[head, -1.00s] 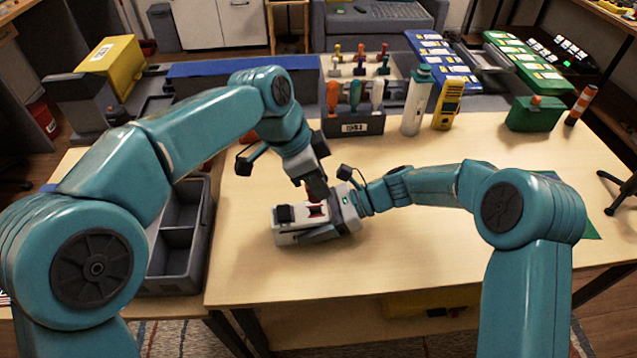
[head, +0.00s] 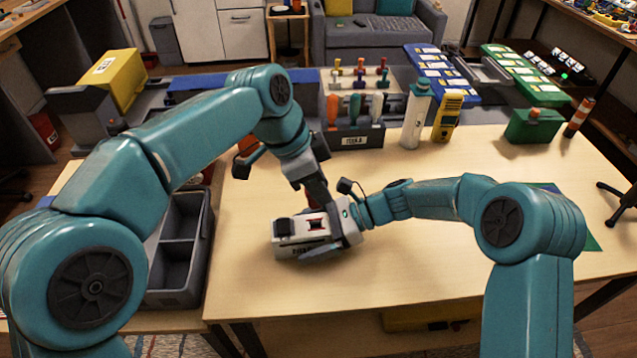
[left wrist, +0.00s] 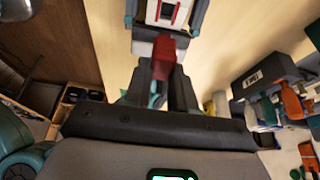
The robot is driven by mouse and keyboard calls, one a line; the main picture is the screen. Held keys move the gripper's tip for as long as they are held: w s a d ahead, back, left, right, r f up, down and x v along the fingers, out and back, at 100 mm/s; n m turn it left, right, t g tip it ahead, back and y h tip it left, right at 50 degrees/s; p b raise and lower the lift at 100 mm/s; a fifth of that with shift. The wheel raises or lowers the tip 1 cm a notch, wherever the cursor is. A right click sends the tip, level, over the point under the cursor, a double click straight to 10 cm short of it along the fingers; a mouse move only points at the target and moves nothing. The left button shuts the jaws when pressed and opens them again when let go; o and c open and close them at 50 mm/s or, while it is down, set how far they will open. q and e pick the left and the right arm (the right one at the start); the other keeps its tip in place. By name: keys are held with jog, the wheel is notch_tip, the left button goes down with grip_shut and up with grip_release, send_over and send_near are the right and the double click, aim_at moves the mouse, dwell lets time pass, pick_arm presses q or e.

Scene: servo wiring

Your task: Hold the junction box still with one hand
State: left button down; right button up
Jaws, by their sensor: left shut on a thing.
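The white and grey junction box (head: 290,240) lies on the table, with a red-edged slot in its top. It also shows at the top of the left wrist view (left wrist: 150,38). My right gripper (head: 335,240) is at the box's right end, its grey fingers along the sides and closed on it. My left gripper (head: 318,200) is just behind and above the box, pointing down. In the left wrist view its fingers (left wrist: 167,75) are shut on a red piece (left wrist: 170,50), apart from the slot. The right fingertips are partly hidden.
A grey divided bin (head: 180,295) stands left of the box. A dark screwdriver rack (head: 355,140), a white bottle (head: 415,115) and a yellow meter (head: 447,115) stand at the back. A green box (head: 532,126) is at back right. The table front is clear.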

jog(key=v, duration=1.2)
jog(key=shift+r, duration=0.1)
jog(key=shift+s, duration=0.2)
